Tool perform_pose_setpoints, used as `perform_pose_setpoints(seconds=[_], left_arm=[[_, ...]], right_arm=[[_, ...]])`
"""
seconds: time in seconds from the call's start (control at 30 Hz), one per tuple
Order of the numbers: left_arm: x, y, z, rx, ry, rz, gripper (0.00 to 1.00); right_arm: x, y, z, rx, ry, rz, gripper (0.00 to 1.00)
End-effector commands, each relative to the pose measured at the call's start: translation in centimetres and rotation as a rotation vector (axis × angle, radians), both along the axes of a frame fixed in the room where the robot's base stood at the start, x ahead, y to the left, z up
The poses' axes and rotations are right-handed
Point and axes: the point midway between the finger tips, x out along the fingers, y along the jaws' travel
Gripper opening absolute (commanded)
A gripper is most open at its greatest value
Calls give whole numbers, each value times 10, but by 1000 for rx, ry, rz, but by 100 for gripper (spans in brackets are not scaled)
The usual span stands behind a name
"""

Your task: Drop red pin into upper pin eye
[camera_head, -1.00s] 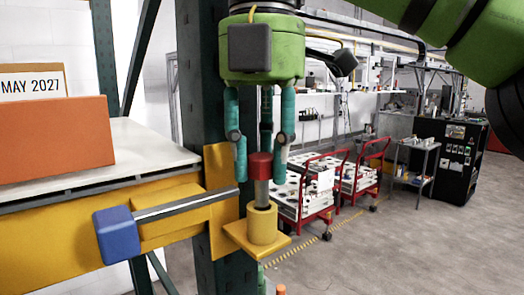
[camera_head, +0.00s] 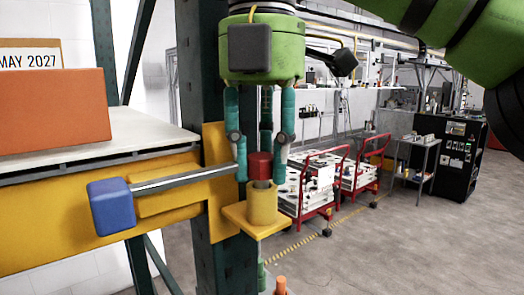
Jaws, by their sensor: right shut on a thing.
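The red pin (camera_head: 260,165) has a red head and a short grey shank, and stands upright in the head camera view. Its head is between the teal fingers of my right gripper (camera_head: 260,172), which is shut on it from above. The shank's lower end is hidden inside the yellow cylindrical pin eye (camera_head: 262,205), and the head sits just above the rim. The eye stands on a yellow plate fixed to the dark green post. My left gripper is not in view.
A grey rod with a blue handle (camera_head: 111,206) runs along the yellow beam (camera_head: 60,240) towards the post (camera_head: 210,262). An orange box (camera_head: 50,112) sits on the white shelf at left. Red carts (camera_head: 325,185) stand on the floor behind. An orange-tipped part (camera_head: 281,286) shows below the plate.

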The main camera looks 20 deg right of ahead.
Motion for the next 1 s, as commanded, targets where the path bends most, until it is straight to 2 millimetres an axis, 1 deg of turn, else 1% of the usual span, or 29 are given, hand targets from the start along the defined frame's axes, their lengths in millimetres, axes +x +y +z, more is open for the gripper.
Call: perform_pose_setpoints(seconds=[0.37, 0.4, 0.43, 0.47, 1.0], left_arm=[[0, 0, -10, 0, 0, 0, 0], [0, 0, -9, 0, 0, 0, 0], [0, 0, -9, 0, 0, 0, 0], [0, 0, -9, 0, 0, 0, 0], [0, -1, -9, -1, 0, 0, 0]], right_arm=[[0, 0, -11, 0, 0, 0, 0], [0, 0, -10, 1, -1, -1, 40], [0, 0, -9, 0, 0, 0, 52], [0, 0, -9, 0, 0, 0, 59], [-1, 1, -9, 2, 0, 4, 59]])
